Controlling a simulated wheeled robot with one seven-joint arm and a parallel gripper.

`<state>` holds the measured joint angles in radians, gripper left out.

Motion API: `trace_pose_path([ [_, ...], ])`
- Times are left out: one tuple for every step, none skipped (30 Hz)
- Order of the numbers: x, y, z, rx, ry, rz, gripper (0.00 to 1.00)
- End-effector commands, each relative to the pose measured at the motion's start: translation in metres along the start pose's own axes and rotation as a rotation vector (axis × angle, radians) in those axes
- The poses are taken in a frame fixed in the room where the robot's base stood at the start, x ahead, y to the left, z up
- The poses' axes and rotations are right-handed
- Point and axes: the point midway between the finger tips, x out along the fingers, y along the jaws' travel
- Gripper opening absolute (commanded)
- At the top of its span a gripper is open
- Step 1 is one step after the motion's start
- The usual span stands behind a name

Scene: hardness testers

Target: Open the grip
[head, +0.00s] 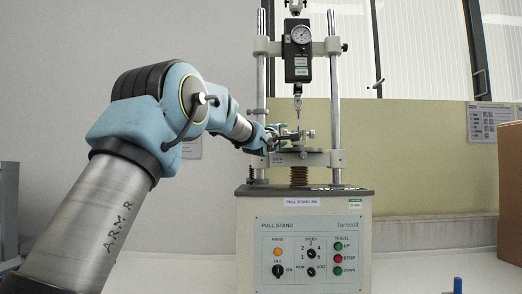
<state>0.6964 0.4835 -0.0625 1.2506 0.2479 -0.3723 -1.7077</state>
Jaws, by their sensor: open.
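A pull stand (300,240) stands on the bench, with a control panel on its front. Its force gauge (299,52) hangs between two upright posts, with a hook-like fitting and a thin blue-tipped piece (298,106) below it. A small metal grip (304,134) sits on the stand's crosshead (312,158), below the gauge. My gripper (284,132) reaches in from the left, close to the left side of this grip. It is open. The fingers are small and partly merged with the grip, so I cannot tell whether they touch it. I cannot tell the grip's own state.
The left post (261,70) stands close to my arm's end. The right post (335,100) is beyond the grip. A cardboard box (510,190) is at the right edge. A small blue object (458,285) is at the bottom right. The bench right of the stand is mostly clear.

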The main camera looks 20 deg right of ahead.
Motion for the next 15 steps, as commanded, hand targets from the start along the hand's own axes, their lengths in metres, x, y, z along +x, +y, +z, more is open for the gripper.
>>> trace_pose_path([
  [0.0007, 0.0014, 0.0001, -0.003, -0.001, -0.011, 0.69],
  [0.001, 0.0023, 0.0002, -0.005, -0.001, -0.018, 0.69],
  [0.0013, 0.0038, 0.0003, -0.009, -0.002, -0.028, 0.69],
  [0.0015, 0.0049, 0.0004, -0.013, -0.003, -0.038, 0.69],
  [0.0018, 0.0057, 0.0004, -0.017, -0.003, -0.049, 0.69],
  [0.0019, 0.0065, 0.0002, -0.023, -0.003, -0.066, 0.69],
  [0.002, 0.0072, 0.0, -0.03, -0.002, -0.078, 0.69],
  [0.0022, 0.0079, -0.0002, -0.035, -0.002, -0.091, 0.69],
  [0.0023, 0.0085, -0.0004, -0.042, -0.002, -0.109, 0.69],
  [0.0023, 0.0089, -0.0004, -0.046, -0.002, -0.121, 0.69],
  [0.0024, 0.009, -0.0004, -0.052, -0.002, -0.133, 0.69],
  [0.0024, 0.0091, -0.0003, -0.059, -0.002, -0.149, 0.69],
  [0.0023, 0.009, -0.0003, -0.063, -0.002, -0.161, 0.69],
  [0.0024, 0.0092, -0.0002, -0.068, -0.002, -0.172, 0.69],
  [0.0025, 0.0098, -0.0002, -0.074, -0.002, -0.186, 0.69],
])
